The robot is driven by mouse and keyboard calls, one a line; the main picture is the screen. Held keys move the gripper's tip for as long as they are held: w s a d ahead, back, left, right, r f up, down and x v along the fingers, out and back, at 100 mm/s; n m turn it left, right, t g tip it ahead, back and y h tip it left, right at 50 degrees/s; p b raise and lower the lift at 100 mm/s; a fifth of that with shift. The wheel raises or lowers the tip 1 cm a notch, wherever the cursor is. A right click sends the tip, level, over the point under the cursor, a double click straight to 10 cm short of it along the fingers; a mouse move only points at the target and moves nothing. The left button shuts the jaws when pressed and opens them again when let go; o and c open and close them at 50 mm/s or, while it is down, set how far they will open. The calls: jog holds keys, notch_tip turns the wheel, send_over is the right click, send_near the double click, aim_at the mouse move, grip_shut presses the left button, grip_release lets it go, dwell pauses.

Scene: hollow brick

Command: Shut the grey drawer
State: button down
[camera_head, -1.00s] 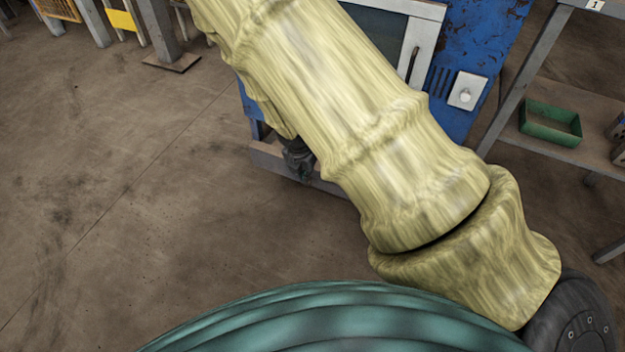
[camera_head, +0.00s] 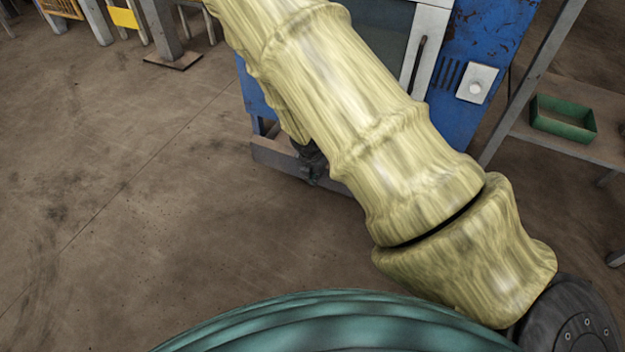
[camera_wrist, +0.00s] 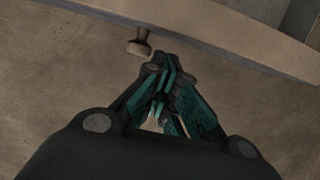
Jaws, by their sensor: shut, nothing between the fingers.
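A long grey front (camera_head: 275,159) sits low on the blue cabinet, and it looks like the drawer's front. My arm hides its middle and right part. In the wrist view a pale brownish-grey panel edge (camera_wrist: 205,40) runs across the top, with a round knob (camera_wrist: 141,43) standing out from it. My gripper (camera_wrist: 164,60) is shut and empty. Its tips are just right of the knob in the picture and close to the panel; I cannot tell whether they touch it. In the head view only a dark part of my gripper (camera_head: 311,162) shows beside the grey front.
The blue cabinet (camera_head: 500,40) has a grey-framed door with a dark handle (camera_head: 417,66) and a white switch plate (camera_head: 477,83). A shelf at right holds a green tray (camera_head: 563,118). The brown floor (camera_head: 130,190) is open at left.

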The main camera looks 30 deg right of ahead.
jog(key=shift+w+d, duration=0.5)
jog(key=shift+d, duration=0.05)
jog(key=shift+d, duration=0.15)
